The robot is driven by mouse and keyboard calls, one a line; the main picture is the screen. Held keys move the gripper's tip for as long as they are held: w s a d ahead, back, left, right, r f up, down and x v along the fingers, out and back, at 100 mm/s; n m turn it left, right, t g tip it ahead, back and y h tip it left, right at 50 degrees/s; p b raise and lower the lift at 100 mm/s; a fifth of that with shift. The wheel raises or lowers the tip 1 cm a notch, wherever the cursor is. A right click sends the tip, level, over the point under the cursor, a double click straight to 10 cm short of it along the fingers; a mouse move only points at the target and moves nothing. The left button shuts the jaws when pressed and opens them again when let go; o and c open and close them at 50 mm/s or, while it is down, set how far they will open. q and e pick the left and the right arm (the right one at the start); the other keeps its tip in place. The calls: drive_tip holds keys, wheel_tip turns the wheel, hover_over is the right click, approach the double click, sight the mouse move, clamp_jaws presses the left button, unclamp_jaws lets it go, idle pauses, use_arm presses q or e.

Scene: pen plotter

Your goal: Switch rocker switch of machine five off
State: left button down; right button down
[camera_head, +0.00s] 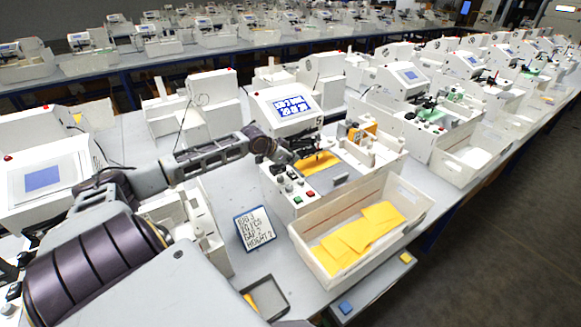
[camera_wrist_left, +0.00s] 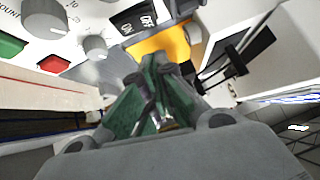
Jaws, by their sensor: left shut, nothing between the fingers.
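Machine five (camera_head: 319,121) is white, with a "5" on its housing beside a lit blue-and-white screen (camera_head: 291,107). Its black rocker switch (camera_wrist_left: 133,20), with white ON and OFF lettering, is at the top of the left wrist view. ON is on the left half and OFF on the right. My left gripper (camera_head: 304,148) is over the machine's control panel, and it also shows in the left wrist view (camera_wrist_left: 158,68). Its fingers are shut and empty, with the tips just below the switch in that picture; contact cannot be told. The switch cannot be made out in the head view.
Grey knobs (camera_wrist_left: 45,17), a green button (camera_wrist_left: 10,45) and a red button (camera_wrist_left: 54,64) sit beside the switch. A white bin (camera_head: 413,206) with yellow pieces and a lettered sign (camera_head: 255,228) are in front. Neighbouring machines stand on both sides.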

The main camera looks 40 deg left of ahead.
sight(291, 173)
use_arm(q)
drive_tip(key=shift+a+f+p, duration=0.15)
drive_tip(key=shift+f+p, duration=0.05)
drive_tip(key=shift+f, duration=0.75)
drive_tip(key=shift+a+f+p, duration=0.15)
drive_tip(key=shift+f+p, duration=0.05)
drive_tip(key=shift+f, duration=0.75)
use_arm(e)
drive_tip(key=shift+r, duration=0.45)
use_arm(q)
drive_tip(key=shift+w, duration=0.1)
